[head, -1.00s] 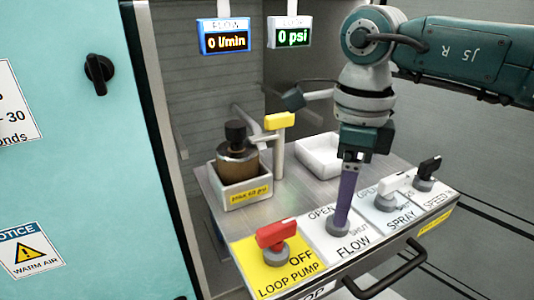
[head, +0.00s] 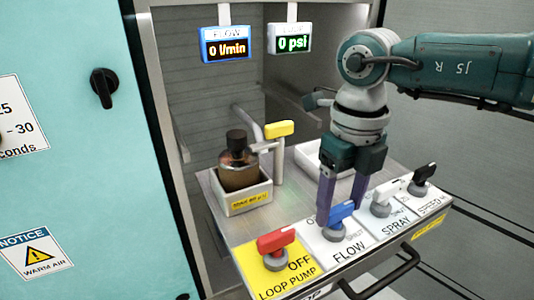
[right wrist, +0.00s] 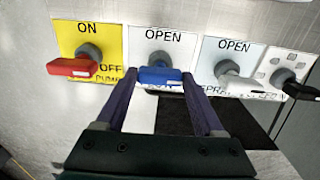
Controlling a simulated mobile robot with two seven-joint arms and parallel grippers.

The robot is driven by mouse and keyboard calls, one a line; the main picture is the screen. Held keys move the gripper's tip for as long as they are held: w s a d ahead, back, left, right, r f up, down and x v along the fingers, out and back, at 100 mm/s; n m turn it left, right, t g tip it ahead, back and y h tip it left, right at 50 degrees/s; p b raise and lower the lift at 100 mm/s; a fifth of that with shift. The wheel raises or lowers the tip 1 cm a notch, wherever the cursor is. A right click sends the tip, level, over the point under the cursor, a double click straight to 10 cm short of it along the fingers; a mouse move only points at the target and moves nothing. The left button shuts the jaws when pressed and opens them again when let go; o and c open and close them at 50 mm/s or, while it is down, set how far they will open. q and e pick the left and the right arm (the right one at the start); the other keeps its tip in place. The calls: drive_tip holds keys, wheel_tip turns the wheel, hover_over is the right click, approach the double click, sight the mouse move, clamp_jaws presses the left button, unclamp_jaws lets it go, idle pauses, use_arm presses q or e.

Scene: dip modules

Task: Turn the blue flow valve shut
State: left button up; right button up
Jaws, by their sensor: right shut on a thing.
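The blue flow valve handle (head: 341,212) sits on the white FLOW plate (head: 349,256), just right of the red handle. It lies crosswise, much like the red one. My right gripper (head: 340,203) reaches down from above with its two purple fingers on either side of the blue handle. In the right wrist view the blue handle (right wrist: 160,77) is between the fingertips, shut on it, with OPEN printed beyond it. The SHUT mark is partly visible in the head view and hidden in the wrist view. The flow display (head: 226,47) reads 0 l/min. My left gripper is not in view.
The red loop pump handle (head: 276,242) is close on the left, and the white spray handle (head: 386,192) and black speed handle (head: 424,173) are on the right. A bottle in a tray (head: 243,200) and a yellow-handled pipe (head: 279,130) stand behind. A black bar handle (head: 385,278) runs along the front.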

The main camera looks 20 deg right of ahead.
sight(340, 207)
drive_tip(key=shift+m, duration=0.3)
drive_tip(key=o, duration=1.4)
wheel_tip(340, 207, up, 10)
drive_tip(key=shift+p, duration=1.2)
